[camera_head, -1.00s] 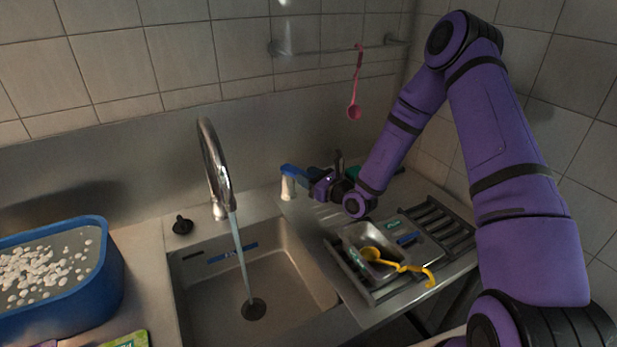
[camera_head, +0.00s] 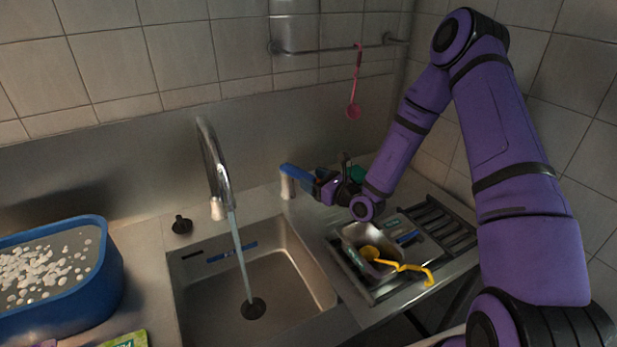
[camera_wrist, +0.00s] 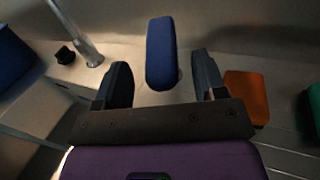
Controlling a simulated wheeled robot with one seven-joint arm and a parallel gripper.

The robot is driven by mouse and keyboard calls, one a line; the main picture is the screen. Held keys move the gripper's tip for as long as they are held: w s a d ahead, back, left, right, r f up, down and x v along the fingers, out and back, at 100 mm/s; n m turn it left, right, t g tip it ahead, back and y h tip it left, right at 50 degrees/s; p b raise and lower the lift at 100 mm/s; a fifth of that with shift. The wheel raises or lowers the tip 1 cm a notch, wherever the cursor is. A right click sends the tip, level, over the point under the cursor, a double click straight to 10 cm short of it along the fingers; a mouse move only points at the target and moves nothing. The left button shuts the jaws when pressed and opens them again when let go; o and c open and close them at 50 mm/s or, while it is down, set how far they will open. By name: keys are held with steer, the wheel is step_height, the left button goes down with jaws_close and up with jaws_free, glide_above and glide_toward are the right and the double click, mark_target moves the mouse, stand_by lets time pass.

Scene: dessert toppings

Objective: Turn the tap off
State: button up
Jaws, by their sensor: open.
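The metal tap (camera_head: 213,165) arches over the sink, and a stream of water (camera_head: 240,255) runs from it toward the drain. The tap's blue lever (camera_head: 298,174) sits on a short metal post (camera_head: 287,187) at the back right of the sink. In the wrist view the blue lever (camera_wrist: 160,50) points toward me, between the two dark fingers. My gripper (camera_head: 318,184) is open at the lever's right end, with a visible gap on each side in the wrist view. Its fingers are small and partly hidden in the head view.
The sink (camera_head: 190,300) is in front. A blue tub (camera_head: 112,275) with white bits stands left. A pink spoon (camera_head: 354,110) hangs on the wall rail. A black knob (camera_head: 181,225) stands left of the tap.

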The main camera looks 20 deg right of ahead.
steer(key=v, duration=0.5)
